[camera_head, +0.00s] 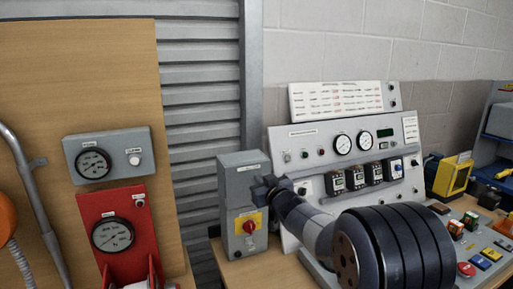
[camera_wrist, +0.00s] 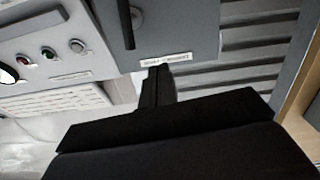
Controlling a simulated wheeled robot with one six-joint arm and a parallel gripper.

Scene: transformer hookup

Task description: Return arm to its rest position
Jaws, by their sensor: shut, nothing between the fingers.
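My arm reaches from the lower right of the head view toward the panels. My gripper (camera_head: 266,188) is a small dark shape at its far end, in front of the grey switch box (camera_head: 240,165) with a red knob on a yellow plate. In the wrist view my gripper (camera_wrist: 158,78) shows as black fingers shut together with nothing between them. The fingers overlap the lower edge of the grey box (camera_wrist: 180,35) in that picture. I cannot tell the exact gap between fingers and box.
A sloped instrument panel (camera_head: 310,135) with gauges stands right of the box. Button modules and a yellow unit (camera_head: 449,176) are on the bench at right. A grey shutter (camera_head: 200,100) is behind.

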